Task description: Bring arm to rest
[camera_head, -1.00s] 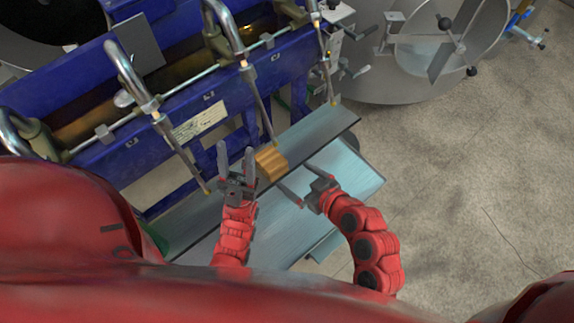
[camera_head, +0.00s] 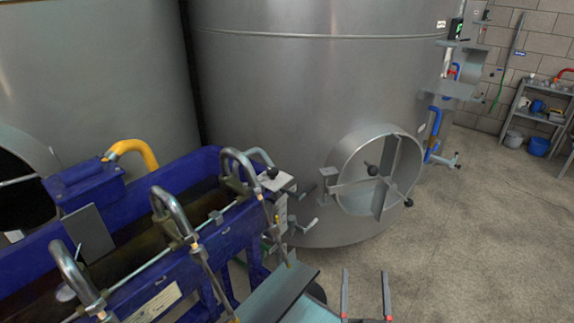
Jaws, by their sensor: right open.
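My right gripper (camera_head: 365,273) shows at the bottom edge, right of the middle. Only its two thin grey fingers and a little red at their base are in the picture. The fingers are wide apart and point away from me, with only floor visible between them, so it is open and empty. The rest of the right arm is below the frame. My left gripper and arm are outside the view.
A blue filling machine (camera_head: 175,253) with curved metal spouts stands at the left. A grey shelf (camera_head: 275,292) juts from it, left of the right gripper. A steel tank (camera_head: 310,100) with an open round hatch stands behind. The concrete floor (camera_head: 480,240) at the right is clear.

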